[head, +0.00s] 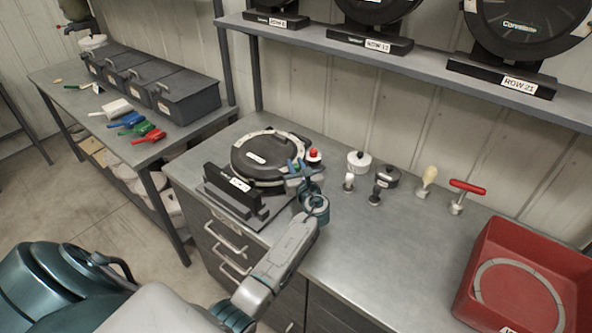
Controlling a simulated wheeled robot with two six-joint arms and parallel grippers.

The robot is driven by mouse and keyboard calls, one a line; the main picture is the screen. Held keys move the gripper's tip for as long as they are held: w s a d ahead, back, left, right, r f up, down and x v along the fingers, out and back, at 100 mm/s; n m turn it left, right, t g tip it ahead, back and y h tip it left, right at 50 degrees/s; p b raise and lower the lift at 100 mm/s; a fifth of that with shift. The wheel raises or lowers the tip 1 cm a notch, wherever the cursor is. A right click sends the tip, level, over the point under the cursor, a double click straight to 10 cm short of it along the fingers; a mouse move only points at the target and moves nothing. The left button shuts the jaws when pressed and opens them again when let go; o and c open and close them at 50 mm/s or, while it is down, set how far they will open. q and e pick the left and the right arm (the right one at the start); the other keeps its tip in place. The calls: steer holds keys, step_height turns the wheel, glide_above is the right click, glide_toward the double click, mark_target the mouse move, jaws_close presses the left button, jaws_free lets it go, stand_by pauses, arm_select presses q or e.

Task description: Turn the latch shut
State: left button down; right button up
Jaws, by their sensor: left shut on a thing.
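The seed meter (262,153), a round dark housing with a pale ring around its rim, lies in a dark stand (232,184) on the grey workbench. My left gripper (297,170) is at the right edge of the meter. It is shut on a small part there, which I take to be the latch. The fingers hide most of that part, so its exact angle cannot be told. A red-topped white piece (313,156) shows just beyond the fingers. My right gripper is not in view.
Several small tools stand right of the meter, among them a white-lidded pot (358,161) and a red T-handle (467,188). A red bin (497,240) is at the right. A shelf (425,57) with more meters runs above. The bench front is clear.

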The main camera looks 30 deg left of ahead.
arm_select(q)
steer(key=shift+w+f+n+g+y+b, duration=0.1)
steer(key=shift+f+n+g+y+b, duration=0.1)
steer(key=shift+n+g+y+b, duration=0.75)
steer(key=n+g+b, duration=0.3)
steer(key=g, duration=0.1)
steer(key=n+g+y+b, duration=0.1)
steer(key=n+g+b, duration=0.1)
steer(key=g, duration=0.3)
steer(key=n+g+y+b, duration=0.1)
steer(key=n+g+b, duration=0.2)
steer(key=g, duration=0.1)
steer(key=shift+n+g+b, duration=0.35)
steer(key=shift+b, duration=0.05)
steer(key=shift+r+n+g+h+b, duration=0.15)
steer(key=shift+n+g+h+b, duration=0.4)
steer(key=shift+n+g+b, duration=0.75)
steer(key=shift+m, duration=0.3)
steer(key=c, duration=1.3)
jaws_free()
steer(key=shift+p, duration=0.3)
